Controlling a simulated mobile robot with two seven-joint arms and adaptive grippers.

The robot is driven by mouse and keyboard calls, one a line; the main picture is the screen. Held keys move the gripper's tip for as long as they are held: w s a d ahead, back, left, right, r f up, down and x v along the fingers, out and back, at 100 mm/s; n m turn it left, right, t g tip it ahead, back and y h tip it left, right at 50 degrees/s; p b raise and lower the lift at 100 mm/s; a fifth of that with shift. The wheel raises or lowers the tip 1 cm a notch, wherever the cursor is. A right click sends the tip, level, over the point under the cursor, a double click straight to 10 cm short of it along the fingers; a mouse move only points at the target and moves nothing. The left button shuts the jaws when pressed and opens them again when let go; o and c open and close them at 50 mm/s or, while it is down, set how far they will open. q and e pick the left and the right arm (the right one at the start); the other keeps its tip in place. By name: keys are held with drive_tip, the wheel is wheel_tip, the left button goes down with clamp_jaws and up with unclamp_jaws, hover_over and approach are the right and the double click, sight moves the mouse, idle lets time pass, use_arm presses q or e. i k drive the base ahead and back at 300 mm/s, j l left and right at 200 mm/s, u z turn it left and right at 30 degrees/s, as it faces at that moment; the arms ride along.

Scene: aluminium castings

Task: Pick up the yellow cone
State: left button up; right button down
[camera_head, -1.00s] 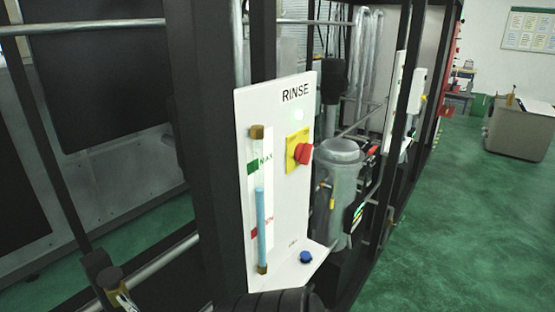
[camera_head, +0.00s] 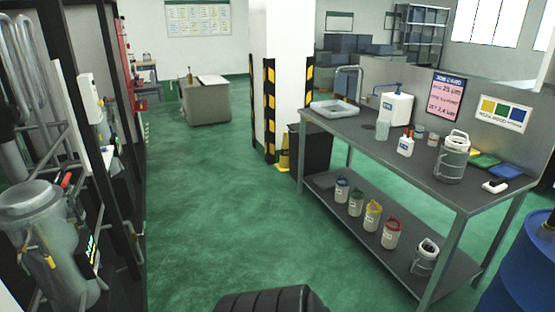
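The yellow cone (camera_head: 284,158) stands on the green floor across the room. It is small in the head view, at the foot of the white pillar and just left of a dark bin. No gripper shows in the head view. A black ribbed part at the bottom edge looks like part of my own body. Both grippers are out of frame, so what they hold is hidden.
A grey workbench (camera_head: 345,118) with a lower shelf of several containers stands on the right. A blue drum (camera_head: 522,262) is at the right edge. Machinery (camera_head: 50,240) lines the left. A black bin (camera_head: 312,150) adjoins the cone. Green floor (camera_head: 200,220) between is clear.

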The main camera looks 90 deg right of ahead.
sight(283, 165)
drive_tip(key=z, duration=2.9)
drive_tip(key=i+u, duration=0.35)
drive_tip(key=i, duration=4.95)
drive_tip(key=j, duration=0.1)
